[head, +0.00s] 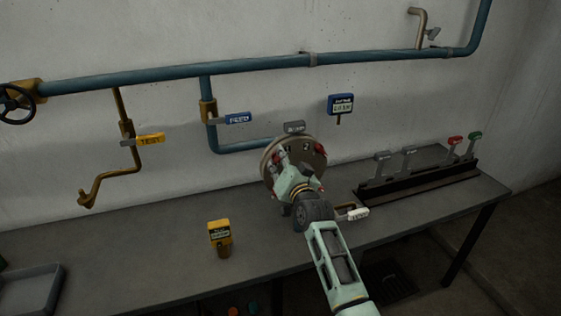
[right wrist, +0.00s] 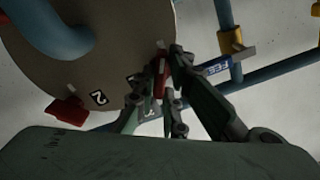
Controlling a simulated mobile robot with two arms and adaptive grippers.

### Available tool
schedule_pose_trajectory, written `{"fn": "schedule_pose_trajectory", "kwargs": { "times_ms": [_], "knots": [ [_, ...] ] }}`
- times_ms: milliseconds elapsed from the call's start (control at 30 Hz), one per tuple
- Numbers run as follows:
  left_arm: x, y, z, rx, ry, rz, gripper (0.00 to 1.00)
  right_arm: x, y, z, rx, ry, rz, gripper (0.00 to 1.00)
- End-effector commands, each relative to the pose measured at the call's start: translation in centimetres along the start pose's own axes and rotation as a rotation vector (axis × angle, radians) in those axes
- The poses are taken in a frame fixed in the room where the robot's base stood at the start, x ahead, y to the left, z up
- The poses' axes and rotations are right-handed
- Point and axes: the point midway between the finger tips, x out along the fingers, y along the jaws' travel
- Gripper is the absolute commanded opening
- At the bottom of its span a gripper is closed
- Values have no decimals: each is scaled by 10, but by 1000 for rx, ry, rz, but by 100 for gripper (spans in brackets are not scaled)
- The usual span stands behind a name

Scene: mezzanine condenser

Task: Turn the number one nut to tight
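A round metal flange (head: 314,155) with red nuts around its rim stands at the end of a blue pipe above the bench. In the right wrist view its grey face (right wrist: 125,40) fills the top left. My right gripper (head: 292,170) is at the flange's lower left in the head view. In the right wrist view the fingers (right wrist: 166,70) close in on both sides of a red nut (right wrist: 161,78), which they partly cover. That nut's number is not readable. Another red nut (right wrist: 68,110) sits beside a label "2" (right wrist: 98,97). My left gripper is not in view.
The grey bench (head: 130,245) carries a yellow tagged device (head: 220,236), a grey tray (head: 28,290) and a row of levers (head: 420,175). Blue pipes (head: 180,72) and a yellow-handled valve (head: 150,139) are on the wall behind. The bench's left middle is mostly clear.

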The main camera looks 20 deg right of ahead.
Motion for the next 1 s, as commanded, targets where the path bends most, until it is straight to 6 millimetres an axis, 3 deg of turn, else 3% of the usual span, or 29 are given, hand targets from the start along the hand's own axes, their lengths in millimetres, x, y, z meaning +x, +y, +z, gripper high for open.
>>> {"fn": "schedule_pose_trajectory", "kwargs": {
  "times_ms": [200, 567, 767, 1000],
  "knots": [
    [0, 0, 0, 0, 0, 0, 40, 0, 0, 1, -1, -1, 1, 29],
    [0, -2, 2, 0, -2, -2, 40, -3, 0, 0, -2, 0, 0, 29],
    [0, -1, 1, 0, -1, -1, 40, -26, 1, 1, -2, 0, 1, 29],
    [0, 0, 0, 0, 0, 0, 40, -74, 1, 2, -2, -1, 1, 29]
  ]
}}
